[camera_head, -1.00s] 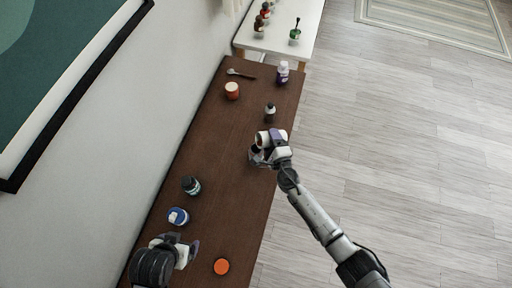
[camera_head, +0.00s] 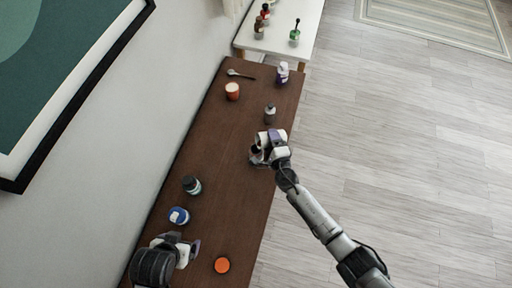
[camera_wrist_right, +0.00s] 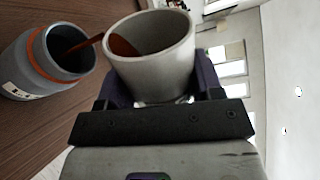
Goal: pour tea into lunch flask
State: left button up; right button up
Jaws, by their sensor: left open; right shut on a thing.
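In the right wrist view, my right gripper (camera_wrist_right: 160,112) is shut on a pale grey cup (camera_wrist_right: 155,70). The cup is tilted, with brown tea (camera_wrist_right: 122,46) at its mouth. A brown streak runs from the cup's lip into the open mouth of the grey flask (camera_wrist_right: 55,62), which has an orange ring and stands beside the cup. In the head view, my right gripper (camera_head: 268,150) is over the table's right side with the cup (camera_head: 264,138); the flask is mostly hidden there. My left gripper (camera_head: 184,246) is open and empty at the table's near end.
On the brown table (camera_head: 225,150) stand a blue-lidded jar (camera_head: 179,216), a dark jar (camera_head: 191,185), a small dark bottle (camera_head: 270,112), a red jar (camera_head: 232,91) and a purple bottle (camera_head: 283,72). An orange disc (camera_head: 222,265) lies near the left gripper. The wall borders the left.

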jog(key=shift+r, duration=0.15)
dwell(0.3)
jog(key=shift+a+r+n+p, duration=0.1)
jog(key=shift+r+n+p, duration=0.05)
jog(key=shift+n+p, duration=0.45)
jog(key=shift+r+p, duration=0.15)
jog(key=shift+p, duration=0.3)
dwell(0.3)
jog(key=shift+a+r+n+p, duration=0.15)
jog(key=shift+n+p, duration=0.35)
dwell(0.3)
jog(key=shift+s+n+p, duration=0.1)
jog(key=shift+n+p, duration=0.2)
jog(key=shift+p, duration=0.05)
